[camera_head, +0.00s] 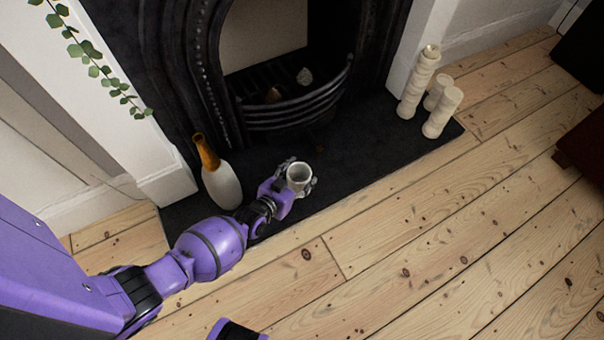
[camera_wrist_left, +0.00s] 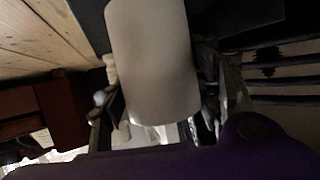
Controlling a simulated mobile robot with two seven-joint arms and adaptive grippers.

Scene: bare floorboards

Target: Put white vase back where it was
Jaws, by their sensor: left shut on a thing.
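The white vase (camera_head: 299,174) is a small cylinder with an open top, in my left gripper (camera_head: 298,184) over the dark hearth in the head view. The fingers are closed around its sides. In the left wrist view the vase (camera_wrist_left: 152,60) fills the middle, with finger parts (camera_wrist_left: 205,90) on both sides of it. I cannot tell whether its base touches the hearth. My right gripper does not show in either view.
A white bottle with an orange-brown neck (camera_head: 222,185) stands on the hearth (camera_head: 350,140), just left of my gripper. Several cream pillar candles (camera_head: 418,85) stand at the hearth's right end. The fireplace grate (camera_head: 295,112) is behind.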

